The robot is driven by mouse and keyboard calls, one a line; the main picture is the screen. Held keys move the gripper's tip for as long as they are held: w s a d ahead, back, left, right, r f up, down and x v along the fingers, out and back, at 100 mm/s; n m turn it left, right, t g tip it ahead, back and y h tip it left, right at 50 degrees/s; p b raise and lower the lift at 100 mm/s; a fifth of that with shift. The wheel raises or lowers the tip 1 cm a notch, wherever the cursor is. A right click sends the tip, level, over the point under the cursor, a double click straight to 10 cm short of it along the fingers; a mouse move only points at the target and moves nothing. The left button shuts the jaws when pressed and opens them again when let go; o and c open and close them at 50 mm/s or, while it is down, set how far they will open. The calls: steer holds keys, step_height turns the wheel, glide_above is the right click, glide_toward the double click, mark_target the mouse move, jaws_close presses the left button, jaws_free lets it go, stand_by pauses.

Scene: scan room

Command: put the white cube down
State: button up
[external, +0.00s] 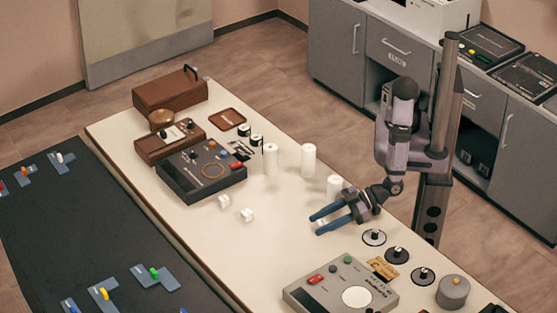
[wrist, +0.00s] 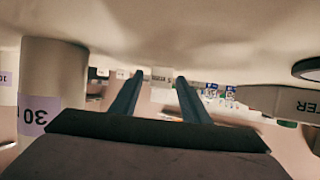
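Two small white cubes lie on the cream table in the external view: one nearer my gripper (external: 247,215) and a second white cube (external: 224,201) just behind it to the left. My gripper (external: 316,222) is low over the table to the right of the cubes, with its blue fingers apart and pointing left toward them. In the wrist view my gripper (wrist: 160,76) also shows two separate fingers. A small pale block (wrist: 162,94) shows between them in the distance; I cannot tell which thing it is.
White cylinders (external: 308,161) stand behind my gripper; one labelled 30 (wrist: 50,85) is close in the wrist view. A dark control box (external: 201,170) is beyond the cubes. A grey device (external: 340,290) and round discs (external: 374,237) lie nearer. Table between gripper and cubes is clear.

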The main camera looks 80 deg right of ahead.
steer(key=shift+r, duration=0.15)
steer(key=shift+s, duration=0.15)
steer(key=v, duration=1.1)
steer(key=shift+s+d+r+b, duration=0.2)
steer(key=shift+s+d+b, duration=0.05)
steer(key=shift+b, duration=0.15)
steer(key=shift+w, duration=0.1)
